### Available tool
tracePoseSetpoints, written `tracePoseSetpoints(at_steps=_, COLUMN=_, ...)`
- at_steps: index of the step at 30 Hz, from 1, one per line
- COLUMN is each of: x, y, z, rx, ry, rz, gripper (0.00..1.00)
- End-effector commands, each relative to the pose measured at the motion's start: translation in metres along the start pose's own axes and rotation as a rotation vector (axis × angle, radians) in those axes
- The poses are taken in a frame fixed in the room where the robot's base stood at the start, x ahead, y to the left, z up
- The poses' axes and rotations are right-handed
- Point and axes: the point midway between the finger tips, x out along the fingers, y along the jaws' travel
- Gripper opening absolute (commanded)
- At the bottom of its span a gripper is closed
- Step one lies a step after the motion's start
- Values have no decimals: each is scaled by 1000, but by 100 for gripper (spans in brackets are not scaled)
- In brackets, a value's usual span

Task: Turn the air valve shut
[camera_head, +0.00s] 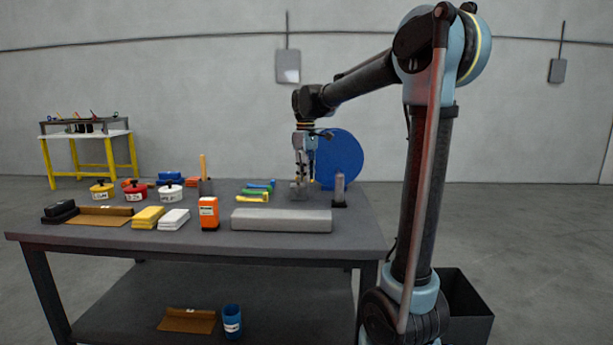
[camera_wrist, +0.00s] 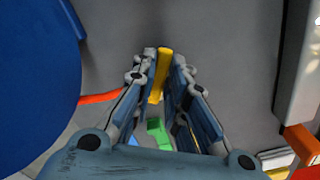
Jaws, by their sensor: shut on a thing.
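My gripper (camera_head: 300,182) points down over the right part of the grey table, in front of the large blue disc. In the wrist view, its fingertips (camera_wrist: 165,65) are shut around a yellow bar (camera_wrist: 158,76), which looks like the air valve's handle. The bar runs lengthwise between the two fingers. The valve's body cannot be made out in the wrist view. In the head view, the handle is not clear behind the fingers. A red hose (camera_wrist: 100,97) runs from beside the blue disc (camera_wrist: 35,75) toward the left finger.
The grey table (camera_head: 130,235) carries a long grey block (camera_head: 282,220), an orange box (camera_head: 208,213) and a small dark stand (camera_head: 339,190) near my gripper. Green (camera_wrist: 157,130) and blue pieces lie left of it in the head view. Pots and stacked blocks fill the left side.

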Motion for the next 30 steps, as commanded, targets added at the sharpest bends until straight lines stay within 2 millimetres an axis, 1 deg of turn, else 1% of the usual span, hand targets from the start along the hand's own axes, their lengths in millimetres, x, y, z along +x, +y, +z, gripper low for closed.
tracePoseSetpoints(at_steps=21, x=-1, y=-18, z=-8, rx=676, ry=4, rz=2, gripper=0)
tracePoseSetpoints(at_steps=30, x=-1, y=-22, z=-13, rx=902, ry=4, rz=1, gripper=0)
